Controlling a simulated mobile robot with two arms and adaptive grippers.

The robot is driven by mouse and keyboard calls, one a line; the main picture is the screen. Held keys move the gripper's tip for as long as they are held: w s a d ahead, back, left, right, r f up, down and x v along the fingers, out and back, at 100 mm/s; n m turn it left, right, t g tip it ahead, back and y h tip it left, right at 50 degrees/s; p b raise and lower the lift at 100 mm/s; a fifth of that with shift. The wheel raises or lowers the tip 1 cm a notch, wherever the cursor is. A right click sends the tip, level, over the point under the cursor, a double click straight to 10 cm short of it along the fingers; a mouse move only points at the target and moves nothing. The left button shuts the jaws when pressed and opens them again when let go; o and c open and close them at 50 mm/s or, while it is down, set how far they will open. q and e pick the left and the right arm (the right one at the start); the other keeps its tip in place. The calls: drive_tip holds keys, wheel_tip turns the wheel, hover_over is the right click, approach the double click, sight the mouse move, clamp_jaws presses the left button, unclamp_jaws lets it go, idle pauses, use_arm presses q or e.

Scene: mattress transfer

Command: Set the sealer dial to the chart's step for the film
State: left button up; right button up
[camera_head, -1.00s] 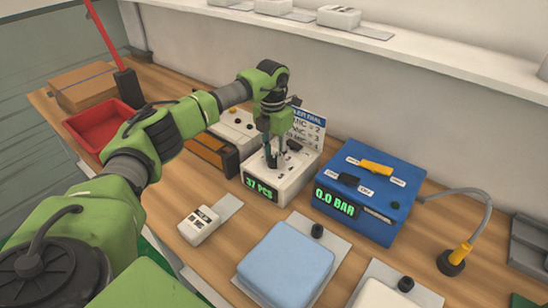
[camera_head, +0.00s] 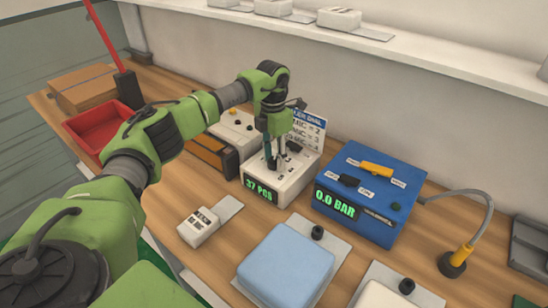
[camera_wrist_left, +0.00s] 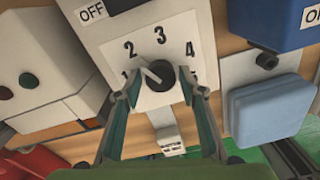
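The white sealer box (camera_head: 290,185) with the green "37 PCS" display stands on the bench. Its black dial knob (camera_wrist_left: 160,75) shows in the left wrist view among the numbers 1 to 4. Its pale pointer aims up-left, between 1 and 2. My left gripper (camera_head: 271,162) points down over the box. In the left wrist view its fingers (camera_wrist_left: 160,90) are apart, one on each side of the knob, with gaps visible. The dial chart (camera_head: 308,130) stands behind, its rows ending in 2, 3 and 4; the film names are partly hidden by my gripper. My right gripper is out of view.
A blue box (camera_head: 368,190) reading "0.0 BAR" stands to the right. A small white device (camera_head: 198,227) and a pale blue pad (camera_head: 286,265) lie in front. A red tray (camera_head: 100,128) and cardboard box (camera_head: 85,88) are at left.

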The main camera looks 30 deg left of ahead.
sight(273, 159)
use_arm(q)
drive_tip(key=shift+r, duration=0.2)
wheel_tip(273, 159, up, 12)
drive_tip(key=shift+a+f, duration=0.15)
drive_tip(key=shift+f, duration=0.05)
idle(0.4)
idle(0.3)
